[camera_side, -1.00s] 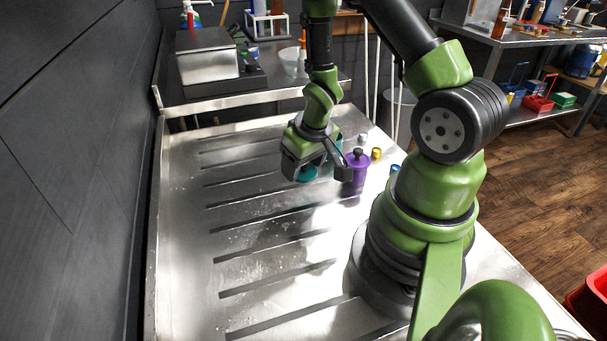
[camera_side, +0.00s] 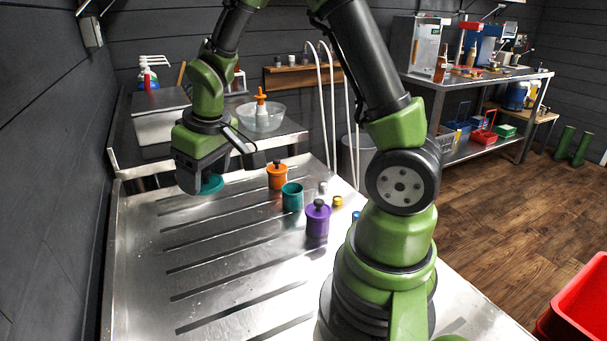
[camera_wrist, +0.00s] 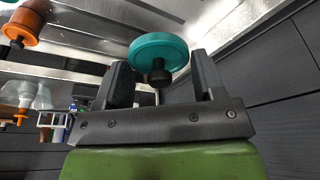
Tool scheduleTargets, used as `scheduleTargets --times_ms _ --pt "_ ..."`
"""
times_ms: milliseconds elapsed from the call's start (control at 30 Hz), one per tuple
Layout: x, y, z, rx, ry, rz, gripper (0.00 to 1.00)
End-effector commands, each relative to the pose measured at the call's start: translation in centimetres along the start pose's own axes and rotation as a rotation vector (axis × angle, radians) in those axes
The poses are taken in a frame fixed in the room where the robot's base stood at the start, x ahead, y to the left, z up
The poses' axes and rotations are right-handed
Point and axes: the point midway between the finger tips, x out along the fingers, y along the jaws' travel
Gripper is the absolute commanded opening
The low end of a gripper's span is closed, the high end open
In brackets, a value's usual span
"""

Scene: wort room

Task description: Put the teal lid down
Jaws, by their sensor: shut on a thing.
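The teal lid (camera_wrist: 158,52) is a round disc with a dark knob, and it sits between my gripper's fingers in the wrist view. My gripper (camera_wrist: 160,85) is shut on the lid's knob. In the side view my gripper (camera_side: 205,183) is at the left of the metal worktop, and the teal lid (camera_side: 211,185) shows partly beneath it, the rest hidden by the fingers. The lid appears to be above the surface; the exact gap is unclear. A teal canister (camera_side: 292,197) stands open-topped to the right, between an orange canister and a purple one.
The lidded orange canister (camera_side: 277,176) and lidded purple canister (camera_side: 317,219) stand on the ribbed metal worktop (camera_side: 150,290). Small silver (camera_side: 323,187), yellow (camera_side: 337,201) and blue (camera_side: 356,215) pieces lie nearby. The worktop's left and front parts are clear. A dark wall borders its left.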

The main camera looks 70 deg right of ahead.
Motion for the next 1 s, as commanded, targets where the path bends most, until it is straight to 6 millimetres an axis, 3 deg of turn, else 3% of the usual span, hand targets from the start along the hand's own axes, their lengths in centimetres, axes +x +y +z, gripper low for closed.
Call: scheduleTargets --times_ms 167,267,467,600,700,833,1000 --pt "0.9 3.6 -3.0 0.075 -0.004 0.020 0.37" --pt "1.7 7.0 -4.4 0.139 -0.007 0.039 0.37" --pt "3.9 17.1 -5.6 0.306 -0.014 0.084 0.37" --pt "5.2 24.8 -4.2 0.427 -0.016 0.115 0.37" --pt "5.8 29.5 -2.2 0.504 -0.015 0.133 0.37" --pt "6.2 34.0 0.5 0.580 -0.013 0.152 0.37" --pt "6.4 37.0 2.8 0.632 -0.009 0.165 0.37"
